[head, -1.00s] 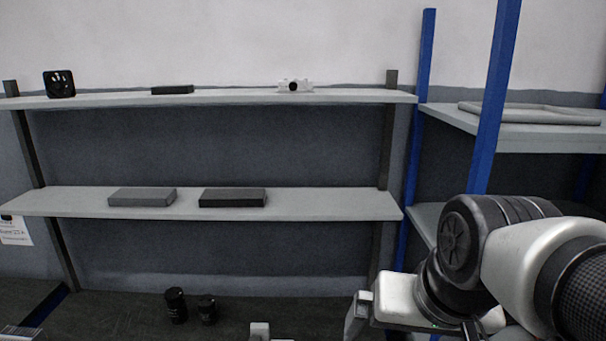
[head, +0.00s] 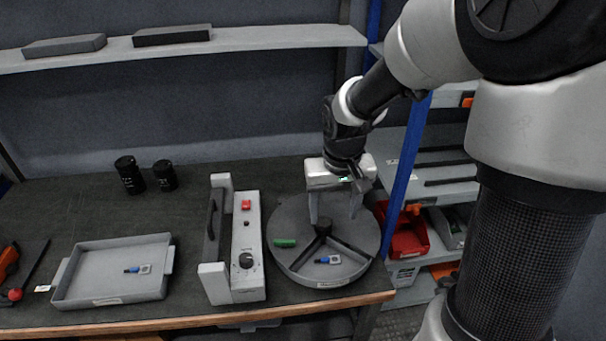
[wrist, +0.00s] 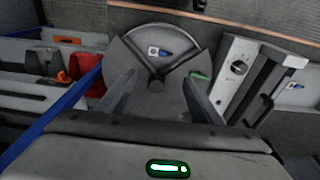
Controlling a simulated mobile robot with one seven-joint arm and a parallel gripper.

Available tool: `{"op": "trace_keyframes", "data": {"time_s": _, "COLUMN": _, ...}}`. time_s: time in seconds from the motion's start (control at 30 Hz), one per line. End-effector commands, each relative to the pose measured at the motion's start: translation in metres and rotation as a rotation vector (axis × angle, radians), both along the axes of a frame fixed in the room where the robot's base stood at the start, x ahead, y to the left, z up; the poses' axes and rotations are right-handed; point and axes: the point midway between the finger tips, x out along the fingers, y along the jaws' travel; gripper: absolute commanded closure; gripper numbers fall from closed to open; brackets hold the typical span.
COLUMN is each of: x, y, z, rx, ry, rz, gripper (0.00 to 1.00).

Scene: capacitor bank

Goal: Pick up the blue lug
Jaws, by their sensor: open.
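A small blue lug (head: 328,260) with a pale tag lies in the front compartment of the round grey tray (head: 300,283), which has dark dividers and a central hub. It also shows in the wrist view (wrist: 160,52). A second blue lug (head: 138,269) with a pale tag lies in the grey rectangular tray (head: 95,289) at the left. My gripper (head: 335,216) points down over the back of the round tray, open and empty. In the wrist view the blue lug lies beyond my fingertips (wrist: 160,78), apart from them.
A green piece (head: 285,242) lies in the round tray's left compartment. A white box with a handle and knob (head: 247,278) stands just left of the tray. Two black cylinders (head: 131,176) stand at the back. A blue post (head: 408,165) rises at the right.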

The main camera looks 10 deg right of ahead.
Motion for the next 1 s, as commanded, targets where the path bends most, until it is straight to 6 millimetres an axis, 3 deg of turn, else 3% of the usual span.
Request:
{"op": "trace_keyframes", "data": {"time_s": 0.17, "x": 0.002, "y": 0.001, "z": -0.028, "rx": 0.008, "ry": 0.013, "rz": 0.0, "gripper": 0.41}}
{"op": "trace_keyframes", "data": {"time_s": 0.5, "x": 0.01, "y": 0.001, "z": -0.101, "rx": 0.008, "ry": 0.014, "rz": 0.0, "gripper": 0.41}}
{"op": "trace_keyframes", "data": {"time_s": 0.63, "x": 0.013, "y": 0.001, "z": -0.12, "rx": 0.007, "ry": 0.012, "rz": 0.001, "gripper": 0.41}}
{"op": "trace_keyframes", "data": {"time_s": 0.87, "x": 0.014, "y": 0.0, "z": -0.134, "rx": 0.006, "ry": 0.011, "rz": 0.0, "gripper": 0.41}}
{"op": "trace_keyframes", "data": {"time_s": 1.0, "x": 0.014, "y": -0.001, "z": -0.157, "rx": 0.007, "ry": 0.013, "rz": 0.0, "gripper": 0.41}}
